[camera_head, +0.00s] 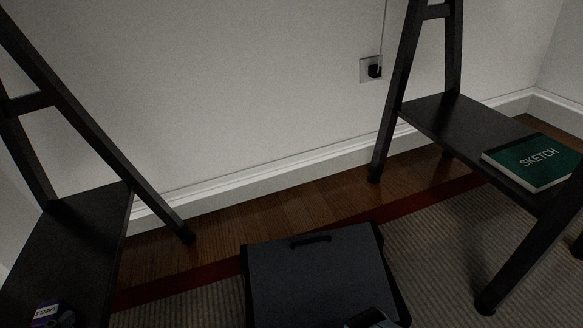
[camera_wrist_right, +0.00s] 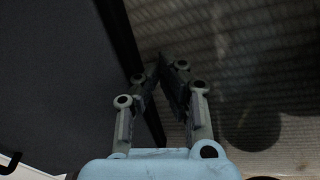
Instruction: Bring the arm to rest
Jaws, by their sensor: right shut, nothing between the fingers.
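My right gripper (camera_wrist_right: 162,74) shows in the right wrist view, its two fingers close together at the tips with nothing held. It is beside the edge of a dark flat panel (camera_wrist_right: 60,70), over a ribbed rug (camera_wrist_right: 235,50). I cannot tell how high above the rug it is. In the head view a small grey part at the bottom edge may be my right arm; its fingers do not show there. My left gripper is not in view.
A dark box with a handle (camera_head: 310,275) stands at the bottom middle. Trestle shelves flank it: the right shelf (camera_head: 440,125) bears a green sketch book (camera_head: 535,162), the left shelf (camera_head: 75,250) a purple labelled item (camera_head: 47,312). A wall outlet (camera_head: 371,69) is behind.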

